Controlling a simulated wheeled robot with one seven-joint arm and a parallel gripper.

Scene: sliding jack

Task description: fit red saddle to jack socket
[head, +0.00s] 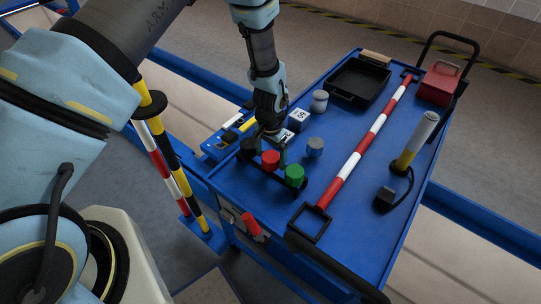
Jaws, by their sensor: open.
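The red saddle (270,159) is a short red cylinder in a dark rack (272,175) near the left edge of the blue cart top. It sits between a black piece (248,147) and a green piece (295,175). My gripper (268,138) points down just behind the red saddle, with its fingers apart and nothing seen between them. The fingertips are small and partly hidden by the pieces, so I cannot tell whether they touch the saddle. I cannot make out the jack socket in this view.
A red-and-white bar (362,146) lies across the cart top (345,225). A grey can (315,147), a white-grey jar (319,101), a white numbered block (297,119), a black tray (358,81), a red box (438,84) and a lamp (417,140) stand around. Striped poles (172,150) stand left.

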